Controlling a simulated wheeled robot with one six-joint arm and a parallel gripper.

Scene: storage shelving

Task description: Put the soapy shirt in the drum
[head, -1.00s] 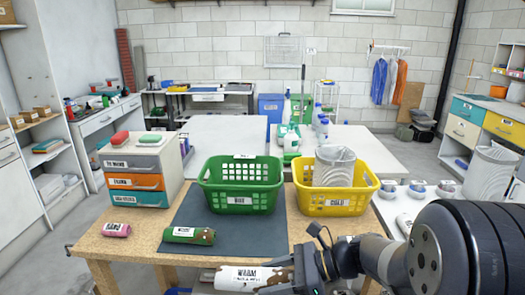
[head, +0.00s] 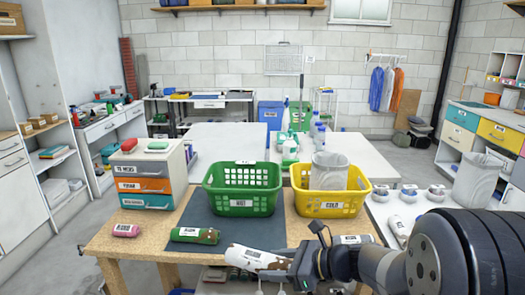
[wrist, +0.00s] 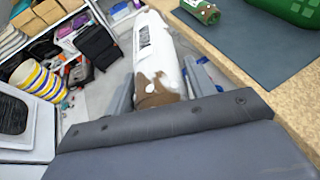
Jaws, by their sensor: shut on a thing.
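My gripper (head: 287,270) is shut on a white roll with a brown patch and a printed label (head: 255,260). The roll is tilted and overlaps the workbench's front edge in the head view. In the wrist view the roll (wrist: 158,55) lies between the two fingers, its brown-patched end nearest the camera. I cannot tell whether it is the soapy shirt. No drum can be made out with certainty; a pale unit with a dark window (wrist: 14,115) shows at the left of the wrist view.
A green basket (head: 243,208) and a yellow basket (head: 327,207) stand on the workbench (head: 100,240). A green roll with brown patches (head: 195,235) and a pink roll (head: 126,230) lie near its front. A small drawer unit (head: 145,195) stands at its left.

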